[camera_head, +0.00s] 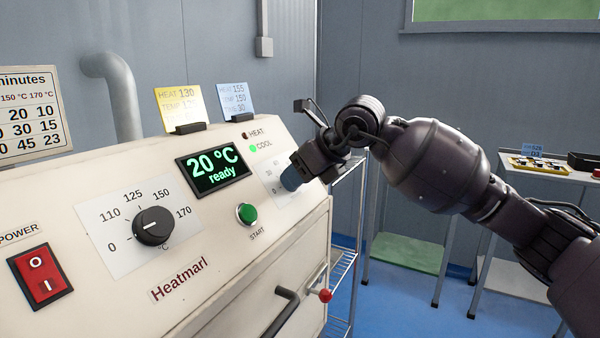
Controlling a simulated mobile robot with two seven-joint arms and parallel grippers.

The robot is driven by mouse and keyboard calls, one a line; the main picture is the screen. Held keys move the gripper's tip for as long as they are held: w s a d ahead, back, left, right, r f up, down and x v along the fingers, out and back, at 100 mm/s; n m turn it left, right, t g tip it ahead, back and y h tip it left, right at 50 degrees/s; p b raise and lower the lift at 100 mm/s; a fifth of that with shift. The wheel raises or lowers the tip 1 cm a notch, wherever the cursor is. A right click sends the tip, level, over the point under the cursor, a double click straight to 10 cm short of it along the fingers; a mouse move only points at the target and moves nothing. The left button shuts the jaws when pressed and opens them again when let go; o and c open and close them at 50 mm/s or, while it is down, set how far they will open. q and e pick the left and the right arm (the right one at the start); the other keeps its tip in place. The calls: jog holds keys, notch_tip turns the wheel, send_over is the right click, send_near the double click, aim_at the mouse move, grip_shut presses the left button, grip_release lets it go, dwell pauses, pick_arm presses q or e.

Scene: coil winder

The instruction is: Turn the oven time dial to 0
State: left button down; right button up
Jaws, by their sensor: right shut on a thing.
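The oven (225,225) has a sloped cream panel. My right gripper (298,174) reaches in from the right and is shut on the time dial. The gripper hides much of the dial and its scale, so I cannot read where it points. My left gripper is not in view.
A black temperature dial (153,226), a green START button (246,213) and a red POWER switch (40,275) are on the same panel. A door handle (283,312) and red knob (325,295) stick out below. Yellow and blue cards (179,107) stand on top.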

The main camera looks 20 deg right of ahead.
jog(key=shift+s+r+n+p, duration=0.1)
jog(key=shift+r+n+p, duration=0.25)
jog(key=shift+n, duration=0.35)
jog(key=shift+f+n+p, duration=0.15)
jog(key=shift+n+p, duration=0.45)
jog(key=shift+n, duration=0.6)
jog(key=shift+f+n+t+p, duration=0.15)
jog(key=shift+n+t+p, duration=0.2)
jog(key=shift+n, duration=0.65)
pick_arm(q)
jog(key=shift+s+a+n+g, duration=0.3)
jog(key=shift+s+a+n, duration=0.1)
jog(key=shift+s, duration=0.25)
pick_arm(e)
jog(key=shift+f+n, duration=0.1)
jog(key=shift+n, duration=0.5)
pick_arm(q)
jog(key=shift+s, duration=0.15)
pick_arm(e)
jog(key=shift+f, duration=0.1)
jog(key=o, duration=0.9)
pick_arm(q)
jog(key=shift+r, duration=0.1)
